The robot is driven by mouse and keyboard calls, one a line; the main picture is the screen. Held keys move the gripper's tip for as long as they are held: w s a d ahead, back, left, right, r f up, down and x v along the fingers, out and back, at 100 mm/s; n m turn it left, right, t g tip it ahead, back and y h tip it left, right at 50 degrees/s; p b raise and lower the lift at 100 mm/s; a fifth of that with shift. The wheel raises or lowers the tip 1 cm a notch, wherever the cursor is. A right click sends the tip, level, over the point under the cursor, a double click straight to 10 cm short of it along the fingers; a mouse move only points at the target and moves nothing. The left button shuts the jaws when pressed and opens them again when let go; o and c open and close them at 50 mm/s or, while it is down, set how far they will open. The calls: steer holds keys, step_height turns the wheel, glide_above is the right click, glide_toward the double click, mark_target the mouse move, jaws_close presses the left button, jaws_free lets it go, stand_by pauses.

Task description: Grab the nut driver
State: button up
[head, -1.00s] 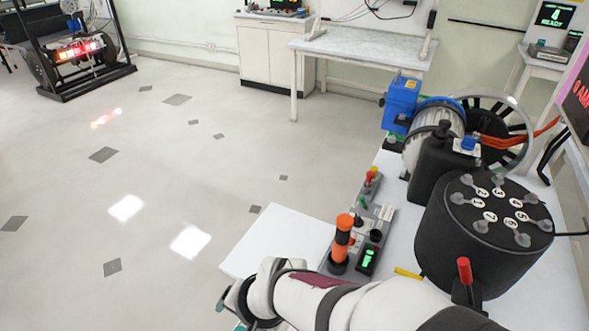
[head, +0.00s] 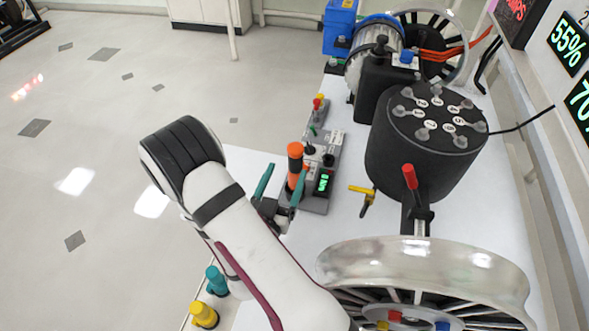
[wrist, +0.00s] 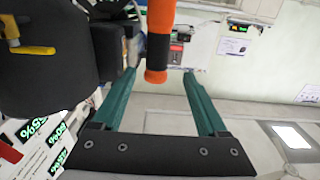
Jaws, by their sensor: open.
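An upright orange-and-black handle (head: 295,151), which I take to be the nut driver, stands at the near end of a grey control panel on the white bench. My gripper (head: 282,182) is open, with its teal fingers close to the handle in the head view. In the wrist view the handle (wrist: 159,42) comes down from the top edge, and its orange end lies between the tips of my open gripper (wrist: 159,74). The fingers look apart from it. Its lower part is partly hidden by a finger in the head view.
The grey panel (head: 326,150) has knobs and a green display. A yellow-handled tool (head: 362,190) and a red-handled lever (head: 410,177) are to the right, by a black drum (head: 425,150). A silver wheel (head: 430,262) stands in front. Teal and yellow knobs (head: 204,314) are at lower left.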

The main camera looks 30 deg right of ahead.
mark_target(293, 162)
steer(key=x, duration=0.6)
steer(key=shift+d+f, duration=0.1)
steer(key=shift+d, duration=0.35)
jaws_close()
stand_by(0.8)
